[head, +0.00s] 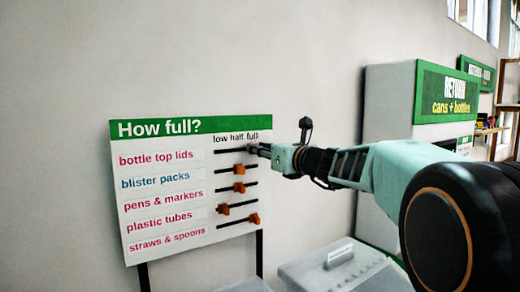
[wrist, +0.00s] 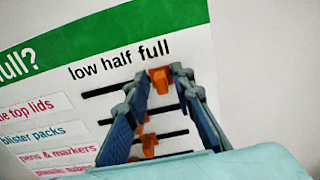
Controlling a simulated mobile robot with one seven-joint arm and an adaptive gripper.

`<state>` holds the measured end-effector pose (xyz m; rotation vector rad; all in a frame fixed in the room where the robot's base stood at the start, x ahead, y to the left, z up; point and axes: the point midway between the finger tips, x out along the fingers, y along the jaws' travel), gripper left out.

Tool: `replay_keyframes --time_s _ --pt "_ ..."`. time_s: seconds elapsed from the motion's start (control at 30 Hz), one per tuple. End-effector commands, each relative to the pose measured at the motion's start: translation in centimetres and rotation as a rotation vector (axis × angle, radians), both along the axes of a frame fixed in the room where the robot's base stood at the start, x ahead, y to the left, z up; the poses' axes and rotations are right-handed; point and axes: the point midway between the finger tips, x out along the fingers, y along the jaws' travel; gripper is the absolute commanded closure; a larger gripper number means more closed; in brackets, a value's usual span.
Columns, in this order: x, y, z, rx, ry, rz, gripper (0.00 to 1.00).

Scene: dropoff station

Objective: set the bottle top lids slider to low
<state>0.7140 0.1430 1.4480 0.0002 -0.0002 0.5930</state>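The "How full?" board (head: 150,190) has a row of labels with slider slots under "low half full". The bottle top lids slot (head: 228,150) is the top one. Its orange knob (wrist: 160,80) shows in the wrist view at the right end of the slot, under "full". My gripper (head: 258,149) is at that end of the top slot and hides the knob in the head view. In the wrist view, my gripper's two fingers (wrist: 160,84) are apart, one on each side of the knob. A gap shows beside the knob, so the gripper looks open.
The blister packs knob (head: 239,169) and pens & markers knob (head: 239,187) sit near the middle. The plastic tubes knob (head: 224,209) is toward low, and the straws & spoons knob (head: 254,219) toward full. A grey lidded bin (head: 345,272) stands at lower right, before a return machine (head: 390,100).

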Motion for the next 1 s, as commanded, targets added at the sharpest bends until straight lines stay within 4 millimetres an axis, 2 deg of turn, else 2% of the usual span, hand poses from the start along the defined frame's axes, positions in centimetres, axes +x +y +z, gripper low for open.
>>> replay_keyframes --time_s 0.03,0.17,0.57,0.67,1.0 --pt "0.0 0.0 0.0 0.0 0.0 0.0 0.86" --pt "0.0 0.0 0.0 0.0 0.0 0.0 1.0" --pt "-0.1 0.1 0.0 0.0 0.0 0.0 1.0" --pt "-0.8 1.2 -0.3 0.0 -0.001 0.002 1.0" --pt "-5.2 7.6 -0.3 -0.002 -0.003 0.004 1.0"
